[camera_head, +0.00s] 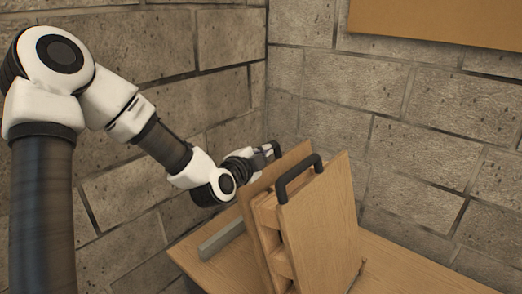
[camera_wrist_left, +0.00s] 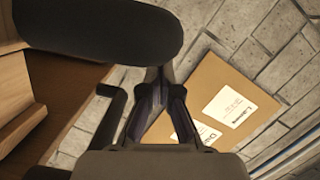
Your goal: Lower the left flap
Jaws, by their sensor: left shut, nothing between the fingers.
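A wooden unit stands on the table with two upright wooden flaps close together. The left flap (camera_head: 291,160) is the farther panel, partly hidden behind the right flap (camera_head: 318,225). The right flap carries a black handle (camera_head: 298,174) at its top edge. My left gripper (camera_head: 271,150) is at the top left edge of the left flap, shut and empty. Whether it touches the flap cannot be told. In the left wrist view its fingers (camera_wrist_left: 158,100) show beside a dark handle-like bar (camera_wrist_left: 112,112). My right gripper is in no view.
The wooden table (camera_head: 400,268) has bare top to the right of the flaps. A grey bar (camera_head: 221,238) lies left of them. Block walls (camera_head: 420,130) close off the left and back. A brown cardboard surface with white labels (camera_wrist_left: 200,85) shows in the left wrist view.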

